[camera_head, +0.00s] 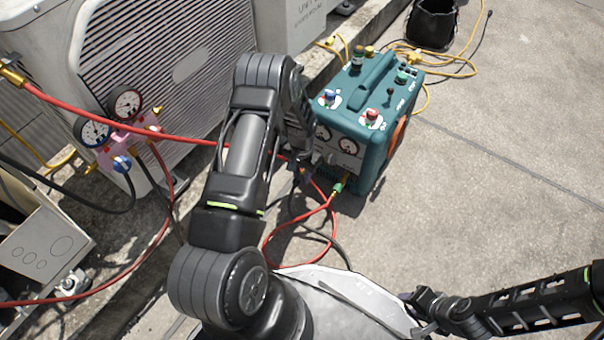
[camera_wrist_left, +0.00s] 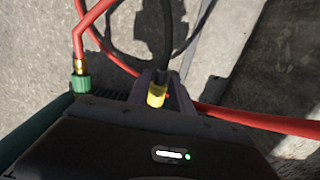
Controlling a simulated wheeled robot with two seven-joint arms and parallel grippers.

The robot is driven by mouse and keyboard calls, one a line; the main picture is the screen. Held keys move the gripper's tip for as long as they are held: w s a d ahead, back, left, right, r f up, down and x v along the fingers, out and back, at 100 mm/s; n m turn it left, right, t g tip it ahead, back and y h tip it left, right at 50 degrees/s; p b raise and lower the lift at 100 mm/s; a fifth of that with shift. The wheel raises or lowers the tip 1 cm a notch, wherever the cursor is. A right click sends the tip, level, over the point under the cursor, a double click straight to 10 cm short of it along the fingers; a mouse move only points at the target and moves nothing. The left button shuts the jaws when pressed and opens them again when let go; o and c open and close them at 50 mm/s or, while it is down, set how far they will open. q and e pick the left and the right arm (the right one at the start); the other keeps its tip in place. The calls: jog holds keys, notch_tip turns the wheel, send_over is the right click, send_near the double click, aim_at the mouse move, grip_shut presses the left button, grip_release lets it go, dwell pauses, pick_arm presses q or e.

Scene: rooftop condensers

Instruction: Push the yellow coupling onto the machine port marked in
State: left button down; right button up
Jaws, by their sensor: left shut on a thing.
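The yellow coupling (camera_wrist_left: 156,97) sits at the end of a black hose in the left wrist view. My left gripper (camera_wrist_left: 158,88) is shut on it, with a finger on either side. In the head view my left gripper is low at the front of the teal machine (camera_head: 384,118), partly behind my own arm. The port marked in is hidden in both views, so I cannot tell how far the coupling is from it. My right arm (camera_head: 535,303) shows at lower right; its jaws cannot be made out.
A green coupling (camera_head: 337,188) with a red hose is on the machine's front; it also shows in the left wrist view (camera_wrist_left: 80,83). A black bucket (camera_head: 432,24) stands behind. Pavement at right is clear.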

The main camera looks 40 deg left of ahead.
pick_arm(q)
jog(key=shift+w+b, duration=0.4)
jog(key=shift+w, duration=0.15)
dwell(0.4)
jog(key=c, duration=1.1)
grip_release()
jog(key=shift+o, duration=0.2)
jog(key=shift+s, duration=0.15)
jog(key=s+p, duration=0.4)
jog(key=s, duration=0.3)
jog(key=shift+s, duration=0.15)
jog(key=shift+d, duration=0.1)
